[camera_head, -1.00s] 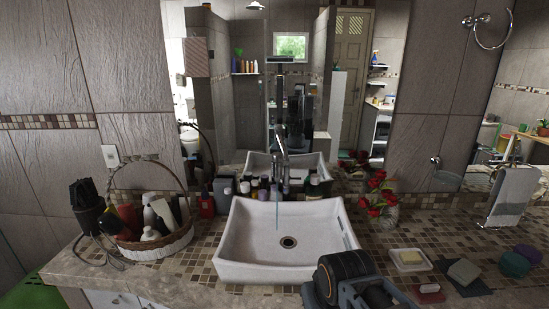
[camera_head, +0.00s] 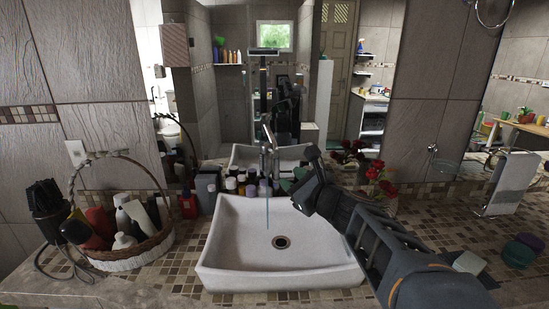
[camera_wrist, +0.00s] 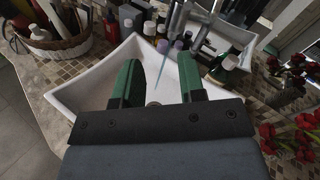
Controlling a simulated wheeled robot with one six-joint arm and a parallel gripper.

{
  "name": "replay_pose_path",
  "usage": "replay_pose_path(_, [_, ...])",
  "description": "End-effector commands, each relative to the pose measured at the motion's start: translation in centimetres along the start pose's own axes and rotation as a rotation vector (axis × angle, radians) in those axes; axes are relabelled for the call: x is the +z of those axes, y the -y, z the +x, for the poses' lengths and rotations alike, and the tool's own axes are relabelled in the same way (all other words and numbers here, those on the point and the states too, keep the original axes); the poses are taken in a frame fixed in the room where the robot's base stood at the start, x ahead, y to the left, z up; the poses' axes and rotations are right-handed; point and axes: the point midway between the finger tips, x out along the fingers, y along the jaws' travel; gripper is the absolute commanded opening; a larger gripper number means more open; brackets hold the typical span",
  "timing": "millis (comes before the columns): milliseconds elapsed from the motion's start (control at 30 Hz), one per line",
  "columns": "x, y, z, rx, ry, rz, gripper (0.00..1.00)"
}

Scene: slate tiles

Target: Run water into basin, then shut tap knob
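The white rectangular basin (camera_head: 222,262) sits on the tiled counter, with a dark drain in its floor. The chrome tap (camera_head: 266,150) stands behind it, and a thin stream of water (camera_head: 267,212) falls from it into the basin. My gripper (camera_wrist: 159,62) is open and empty above the basin; its two green fingers are apart in the wrist view. In the head view my arm reaches in from the lower right, with the gripper to the right of the tap and apart from it. The tap (camera_wrist: 177,22) shows beyond the fingers in the wrist view. I cannot make out the knob clearly.
Several bottles (camera_head: 240,185) crowd the counter behind the basin. A wicker basket (camera_head: 135,258) of toiletries stands at left. Red flowers (camera_head: 378,172) are at right, near my arm. A towel stand (camera_head: 512,183) is further right. A mirror backs the counter.

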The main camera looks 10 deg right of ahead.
Motion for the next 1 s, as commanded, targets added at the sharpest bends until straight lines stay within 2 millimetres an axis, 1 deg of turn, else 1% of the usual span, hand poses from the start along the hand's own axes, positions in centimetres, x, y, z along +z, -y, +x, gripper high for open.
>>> replay_pose_path(33, [-0.1,0.9,0.1,-0.034,0.014,0.058,0.37])
replay_pose_path(100, [0.0,1.8,0.1,-0.069,0.032,0.122,0.37])
replay_pose_path(167, [0.1,2.4,0.2,-0.089,0.042,0.159,0.37])
replay_pose_path(267, [0.2,3.0,1.0,-0.105,0.050,0.191,0.37])
replay_pose_path(367, [0.2,3.2,2.5,-0.106,0.052,0.199,0.37])
replay_pose_path(700, [0.6,3.8,9.0,-0.104,0.050,0.194,0.37])
replay_pose_path(900, [0.7,4.2,11.8,-0.106,0.051,0.192,0.37])
replay_pose_path(1000, [0.8,4.3,12.7,-0.107,0.052,0.192,0.37])
